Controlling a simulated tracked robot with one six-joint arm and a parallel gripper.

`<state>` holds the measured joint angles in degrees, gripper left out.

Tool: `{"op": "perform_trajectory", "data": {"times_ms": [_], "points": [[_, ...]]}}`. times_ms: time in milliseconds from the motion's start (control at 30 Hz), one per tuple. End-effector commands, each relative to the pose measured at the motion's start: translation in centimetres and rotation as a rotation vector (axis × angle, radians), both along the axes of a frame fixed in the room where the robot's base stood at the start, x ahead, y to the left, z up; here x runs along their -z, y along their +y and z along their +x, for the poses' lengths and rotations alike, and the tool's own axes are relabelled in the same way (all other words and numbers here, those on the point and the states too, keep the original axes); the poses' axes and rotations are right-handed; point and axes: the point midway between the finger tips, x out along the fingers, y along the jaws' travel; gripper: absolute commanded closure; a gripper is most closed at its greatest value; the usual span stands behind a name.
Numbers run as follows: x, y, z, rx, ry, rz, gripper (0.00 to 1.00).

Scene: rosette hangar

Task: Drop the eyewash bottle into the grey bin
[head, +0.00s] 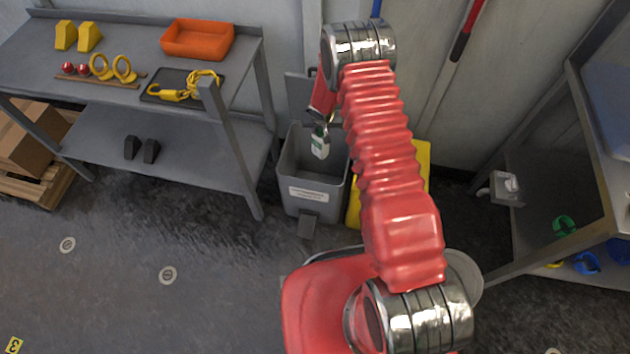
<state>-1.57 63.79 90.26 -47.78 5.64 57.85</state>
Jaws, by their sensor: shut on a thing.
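The eyewash bottle (320,147), small and white with a green label, hangs from my gripper (321,129). My gripper is shut on it and points down. In the head view the bottle shows over the open mouth of the grey bin (318,207). The bin stands on the floor against the wall, with a pale label and a pedal on its front. Its lid (298,92) is raised at the back. My red arm hides part of the bin's right side. The exact height of the bottle above the rim is hard to tell.
A grey workbench (120,117) stands left of the bin, carrying an orange tray (198,39) and yellow gear. A yellow panel (421,160) stands behind my arm, right of the bin. A metal-framed shelf (537,252) is at the right. The floor at front left is mostly clear.

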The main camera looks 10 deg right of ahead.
Motion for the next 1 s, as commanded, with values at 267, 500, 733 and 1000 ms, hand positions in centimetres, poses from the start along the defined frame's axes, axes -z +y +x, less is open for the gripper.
{"op": "perform_trajectory", "data": {"times_ms": [267, 500, 733, 1000], "points": [[-0.1, 0.0, 0.0, 0.000, -0.001, 0.000, 0.57], [0.0, 0.0, 0.0, 0.000, 0.000, 0.000, 0.47], [-0.1, -0.1, -0.1, 0.000, 0.001, -0.001, 0.47], [-1.9, 0.1, -0.7, 0.000, 0.000, -0.001, 0.47]]}}
